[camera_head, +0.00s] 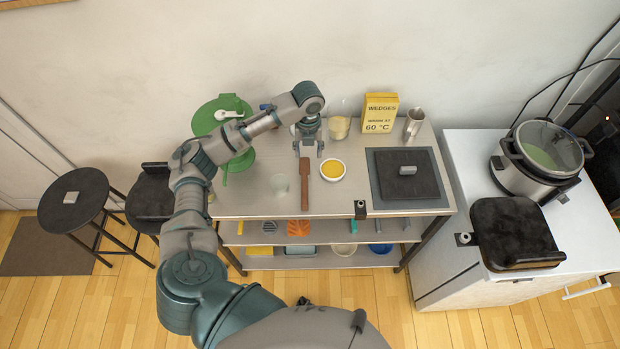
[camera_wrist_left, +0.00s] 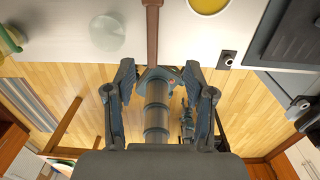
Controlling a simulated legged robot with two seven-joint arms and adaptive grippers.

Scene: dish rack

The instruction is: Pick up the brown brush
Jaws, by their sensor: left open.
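The brown brush (camera_head: 304,185) lies on the metal tabletop, its long side running from the back toward the front edge. It also shows in the left wrist view (camera_wrist_left: 152,32), at the top middle, partly cut off by the frame. My left gripper (camera_head: 308,150) is open and empty, fingers pointing down, over the table around the back end of the brush. In the left wrist view the two fingers (camera_wrist_left: 158,70) are spread wide with nothing between them. The exact height over the brush cannot be told. My right gripper is not in view.
A white bowl of yellow content (camera_head: 333,170) sits close right of the brush. A clear glass (camera_head: 279,184) stands to its left. A yellow box (camera_head: 380,112), a metal jug (camera_head: 414,122) and a dark hob-like plate (camera_head: 405,174) are farther right. Green dishes (camera_head: 222,112) are at left.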

